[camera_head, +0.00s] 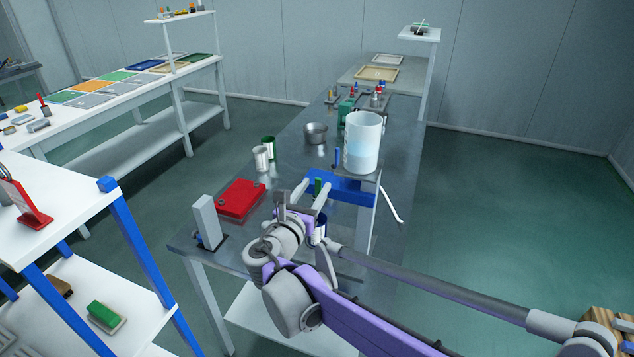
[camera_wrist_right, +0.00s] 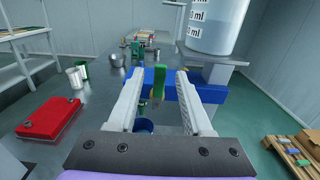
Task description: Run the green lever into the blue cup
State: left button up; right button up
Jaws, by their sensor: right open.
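The green lever (camera_head: 318,188) stands upright at the front of the blue block (camera_head: 349,188) below a clear tank (camera_head: 362,142). It also shows in the right wrist view (camera_wrist_right: 158,84). My right gripper (camera_head: 315,185) is open, with one finger on each side of the lever and a gap on both sides in the right wrist view (camera_wrist_right: 160,74). The dark blue cup (camera_head: 321,229) is below the lever, partly hidden by my right arm. Its rim shows between the fingers in the right wrist view (camera_wrist_right: 144,126). My left gripper is not in view.
The tank, holding pale blue liquid, stands on a grey stand above the bench (camera_head: 290,185). A red case (camera_head: 241,200), white can (camera_head: 261,159), green can (camera_head: 269,147) and metal bowl (camera_head: 316,133) stand to the left. Floor at the right is mostly clear.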

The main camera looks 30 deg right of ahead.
aim_at(318, 183)
jog(key=shift+x, duration=1.5)
jog(key=shift+c, duration=0.3)
grip_shut()
